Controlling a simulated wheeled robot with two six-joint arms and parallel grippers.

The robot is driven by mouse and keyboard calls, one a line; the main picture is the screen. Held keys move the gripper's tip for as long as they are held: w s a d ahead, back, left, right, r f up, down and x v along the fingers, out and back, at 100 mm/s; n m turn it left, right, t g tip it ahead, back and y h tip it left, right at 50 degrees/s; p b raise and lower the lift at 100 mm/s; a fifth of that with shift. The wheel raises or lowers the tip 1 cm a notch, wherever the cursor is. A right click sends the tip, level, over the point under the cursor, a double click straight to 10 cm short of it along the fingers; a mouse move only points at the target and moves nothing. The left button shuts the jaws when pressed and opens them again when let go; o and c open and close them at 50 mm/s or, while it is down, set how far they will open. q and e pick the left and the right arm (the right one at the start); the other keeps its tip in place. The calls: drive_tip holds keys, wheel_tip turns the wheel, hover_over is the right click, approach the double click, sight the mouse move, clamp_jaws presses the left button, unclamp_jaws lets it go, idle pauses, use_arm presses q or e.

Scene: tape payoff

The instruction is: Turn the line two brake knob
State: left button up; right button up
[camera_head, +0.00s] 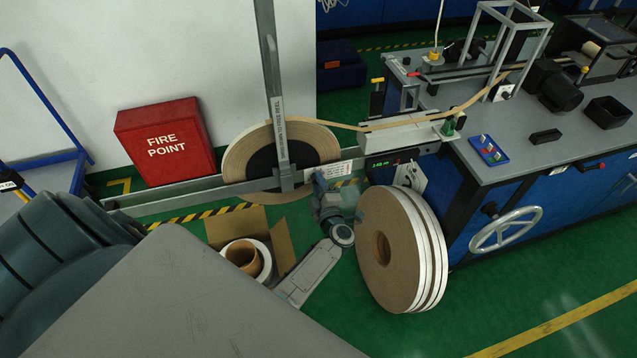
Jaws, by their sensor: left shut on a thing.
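My left gripper (320,183) is in the middle of the view, at the grey beam just right of the tape reel (240,158). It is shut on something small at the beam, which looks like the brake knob. The fingers and wrist hide the knob itself, so I cannot see its angle. The reel of tan tape with a dark core stands upright behind a grey post (272,70), and a tan strip runs from it to the right over the bench. My right gripper is not in view.
Large cardboard-faced rolls (383,250) stand close right of my left wrist. An open carton (277,238) with a roll lies below the reel. A grey bench (520,145) with a handwheel (506,228) is at right. A red fire point box (166,140) stands at left.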

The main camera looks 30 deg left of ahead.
use_arm(q)
drive_tip(key=o, duration=1)
drive_tip(key=b+v, duration=0.2)
drive_tip(key=v, duration=0.8)
drive_tip(key=shift+s+d+b, duration=0.2)
drive_tip(key=shift+d+b, duration=0.1)
drive_tip(key=shift+b, duration=0.1)
